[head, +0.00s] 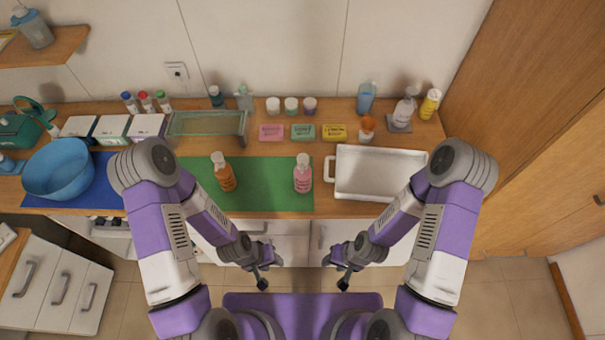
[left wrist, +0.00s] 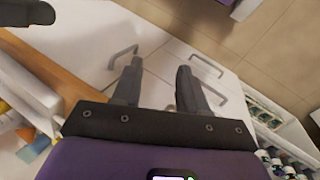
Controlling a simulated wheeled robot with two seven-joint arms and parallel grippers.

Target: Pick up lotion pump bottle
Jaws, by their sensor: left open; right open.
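A clear, pale bottle with a pump-like top (head: 404,109) stands on a small grey mat at the back right of the counter. A blue bottle (head: 366,98) stands to its left; its top is too small to make out. On the green mat (head: 262,185) stand an orange bottle (head: 224,173) and a pink bottle (head: 303,174), both with white caps. My left gripper (head: 269,273) is open and empty in front of the counter, below its top; its spread fingers show in the left wrist view (left wrist: 157,88). My right gripper (head: 336,273) is open and empty beside it, apart from every bottle.
A white tray (head: 330,168) lies right of the green mat. A blue bowl (head: 58,170), white boxes and a glass rack (head: 207,124) fill the left. Small jars, soaps and a yellow bottle (head: 430,103) line the back. A wooden cabinet (head: 530,90) closes the right side.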

